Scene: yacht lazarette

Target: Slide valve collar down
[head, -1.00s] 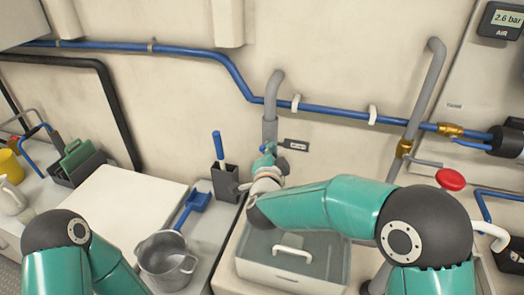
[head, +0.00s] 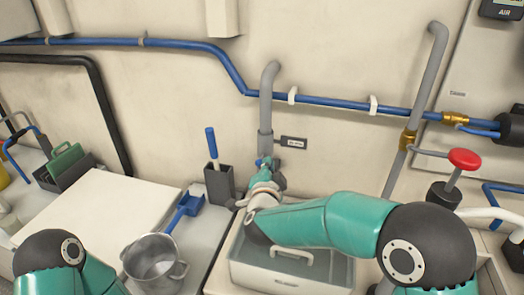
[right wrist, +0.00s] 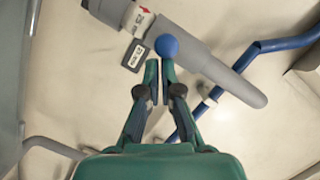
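The valve collar (head: 265,143) is a thicker grey sleeve around the lower part of an upright grey pipe (head: 268,90). In the right wrist view the collar (right wrist: 205,66) runs diagonally and carries a round blue knob (right wrist: 167,46). My right gripper (head: 262,172) is low in front of the collar's lower end. In the right wrist view my right gripper (right wrist: 159,64) has its fingertips almost together, nothing seen between them, the right tip right at the knob. Whether they touch is hard to tell. My left gripper is out of view; only my left arm shows.
A black-and-white tag (head: 293,142) sits right of the collar. A blue pipe (head: 330,103) crosses the wall behind.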

